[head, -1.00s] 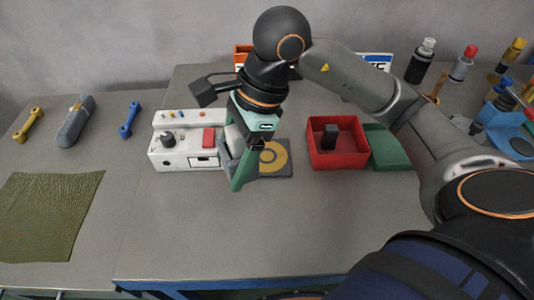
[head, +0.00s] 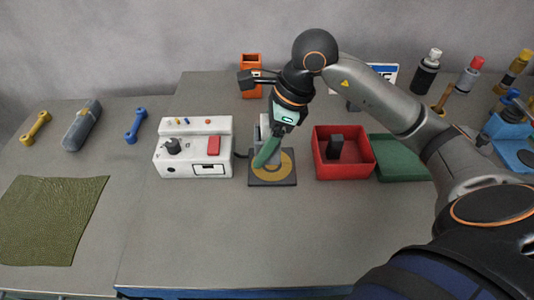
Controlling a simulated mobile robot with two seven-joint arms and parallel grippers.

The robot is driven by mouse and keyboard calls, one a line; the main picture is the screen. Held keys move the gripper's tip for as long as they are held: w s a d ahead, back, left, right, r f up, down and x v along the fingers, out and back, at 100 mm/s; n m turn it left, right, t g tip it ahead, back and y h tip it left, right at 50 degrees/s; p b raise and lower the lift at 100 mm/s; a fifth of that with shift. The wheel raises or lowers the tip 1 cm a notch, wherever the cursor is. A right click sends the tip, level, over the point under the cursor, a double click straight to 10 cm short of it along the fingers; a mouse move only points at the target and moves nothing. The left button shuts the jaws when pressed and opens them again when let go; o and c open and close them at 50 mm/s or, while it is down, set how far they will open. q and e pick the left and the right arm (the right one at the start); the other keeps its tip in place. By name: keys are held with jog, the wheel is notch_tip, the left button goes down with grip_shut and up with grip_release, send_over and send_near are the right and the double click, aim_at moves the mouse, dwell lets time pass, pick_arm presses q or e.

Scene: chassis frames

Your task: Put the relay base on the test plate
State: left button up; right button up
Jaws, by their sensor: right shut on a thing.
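The test plate (head: 286,180) is a dark square with a yellow ring, flat on the table right of the white device. My right gripper (head: 266,155) is over the plate, with green fingers pointing down. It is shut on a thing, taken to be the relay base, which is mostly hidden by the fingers. A pale grey part shows beside them. I cannot tell whether the held thing touches the plate. My left gripper is out of view.
A white control box (head: 185,158) with a red button stands left of the plate. A red bin (head: 345,172) holding a black block (head: 334,146) and a green tray (head: 400,160) stand to the right. An orange holder (head: 250,62) is behind. The front table is clear.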

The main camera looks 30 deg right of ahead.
jog(key=f, duration=0.1)
jog(key=w+d+f, duration=0.1)
jog(key=d+f, duration=0.1)
jog(key=shift+w+d+f, duration=0.1)
jog(key=shift+w+f, duration=0.05)
jog(key=shift+w, duration=0.2)
jog(key=shift+w+d+f, duration=0.15)
jog(key=shift+f, duration=1.6)
jog(key=shift+f, duration=0.25)
jog(key=o, duration=1.5)
jog(key=shift+r, duration=0.1)
jog(key=shift+c, duration=0.2)
jog(key=shift+r, duration=0.2)
jog(key=v, duration=1.2)
